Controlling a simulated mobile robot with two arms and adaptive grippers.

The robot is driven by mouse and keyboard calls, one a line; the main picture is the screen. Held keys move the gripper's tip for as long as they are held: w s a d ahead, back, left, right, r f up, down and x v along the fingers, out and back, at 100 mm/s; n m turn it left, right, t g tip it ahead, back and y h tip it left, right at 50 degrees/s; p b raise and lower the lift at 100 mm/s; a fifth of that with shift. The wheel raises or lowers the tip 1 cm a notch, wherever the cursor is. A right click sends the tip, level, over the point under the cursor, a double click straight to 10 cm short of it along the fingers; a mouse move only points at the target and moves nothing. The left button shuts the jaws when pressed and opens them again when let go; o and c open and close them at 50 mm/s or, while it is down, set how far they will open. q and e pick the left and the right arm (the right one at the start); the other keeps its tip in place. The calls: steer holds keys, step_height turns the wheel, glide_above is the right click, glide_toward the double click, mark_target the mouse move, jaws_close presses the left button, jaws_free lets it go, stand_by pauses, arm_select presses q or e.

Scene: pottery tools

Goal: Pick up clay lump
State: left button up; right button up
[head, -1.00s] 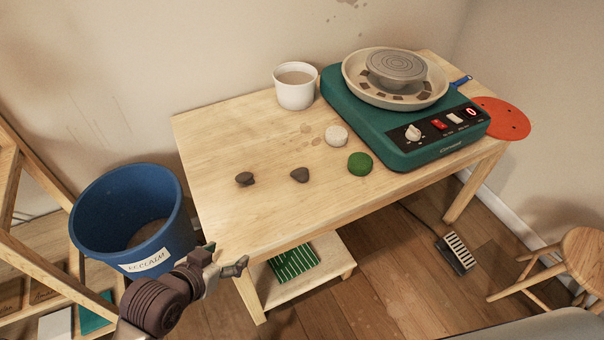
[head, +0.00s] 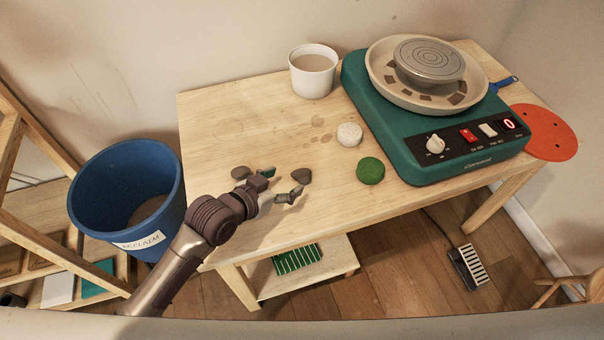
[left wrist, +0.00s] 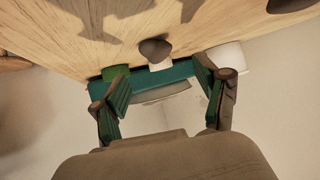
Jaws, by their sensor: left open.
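Two dark brown clay lumps lie on the wooden table: one on the left (head: 241,172) and one on the right (head: 301,176). My left gripper (head: 284,182) is open and empty just left of the right lump, with its fingers pointing toward it. In the left wrist view a lump (left wrist: 154,49) shows beyond and between the open fingers (left wrist: 162,82), apart from them. Part of another dark lump (left wrist: 289,4) shows at the top right edge there. The right gripper is not in view.
A green sponge (head: 370,171) and a whitish round piece (head: 349,134) lie right of the lumps. The teal pottery wheel (head: 400,140) and a white cup (head: 312,78) stand behind. A blue bucket (head: 125,205) stands left of the table. The table's front left is partly clear.

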mark_target(299, 174)
arm_select(q)
steer(key=x, duration=0.7)
steer(key=shift+d, duration=0.3)
steer(key=c, duration=1.2)
